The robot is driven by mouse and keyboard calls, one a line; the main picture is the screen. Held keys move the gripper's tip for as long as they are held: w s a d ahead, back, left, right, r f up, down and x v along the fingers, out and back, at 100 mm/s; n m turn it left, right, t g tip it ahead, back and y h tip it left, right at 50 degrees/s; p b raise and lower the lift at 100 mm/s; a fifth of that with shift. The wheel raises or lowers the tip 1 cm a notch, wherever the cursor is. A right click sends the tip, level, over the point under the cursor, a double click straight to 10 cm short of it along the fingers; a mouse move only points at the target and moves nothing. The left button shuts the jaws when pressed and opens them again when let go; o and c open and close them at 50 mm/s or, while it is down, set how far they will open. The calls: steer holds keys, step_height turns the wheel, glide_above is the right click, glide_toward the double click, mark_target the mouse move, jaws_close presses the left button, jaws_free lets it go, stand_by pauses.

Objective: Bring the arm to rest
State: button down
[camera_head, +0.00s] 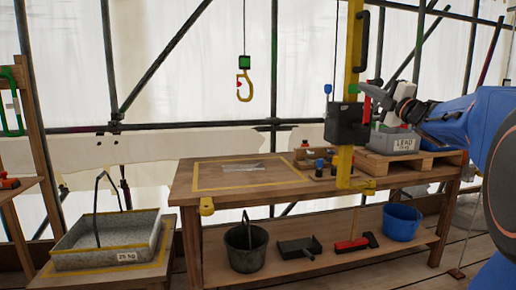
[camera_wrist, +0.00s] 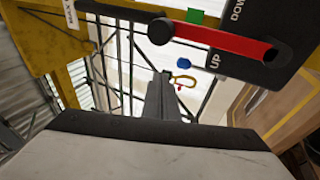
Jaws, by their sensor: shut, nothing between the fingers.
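My blue arm (camera_head: 465,115) reaches in from the right in the head view. My gripper (camera_head: 388,88) is at its end, raised above the right part of the workbench, beside the yellow post and its black control box (camera_head: 345,122). In the wrist view my gripper (camera_wrist: 162,80) is shut, its grey fingers together and empty. A red lever (camera_wrist: 225,39) on the black panel marked UP and DOWN lies above and right of the fingers there. The fingers look apart from the lever, though the distance is hard to judge.
A grey crate marked LEAD (camera_head: 397,143) stands on a pallet under my gripper. A yellow hook (camera_head: 244,88) hangs over the wooden workbench (camera_head: 185,187). A grey tray (camera_head: 85,262) stands at left. A bucket (camera_head: 402,222) is on the lower shelf.

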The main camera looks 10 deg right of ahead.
steer(key=s+a+f+m+g+h, duration=0.3)
steer(key=s+f+m, duration=0.25)
steer(key=f, duration=0.25)
steer(key=s+a+f+m+g+h, duration=0.2)
steer(key=s+a+f+m+h, duration=0.15)
steer(key=f+m, duration=0.4)
steer(key=s+a+f+m+g+h, duration=0.25)
steer(key=s+f+m, duration=0.25)
steer(key=f, duration=0.4)
steer(key=s+a+f+m+g+y, duration=0.1)
steer(key=s+a+f+g, duration=0.3)
steer(key=s+f, duration=0.7)
steer(key=s+a+f+m+g+y, duration=0.2)
steer(key=s+a+f+g, duration=0.3)
steer(key=s+a+f, duration=0.3)
steer(key=s+f, duration=0.3)
steer(key=s, duration=0.1)
steer(key=shift+a+f+y, duration=0.2)
steer(key=shift+a+y, duration=0.1)
steer(key=shift+y, duration=0.1)
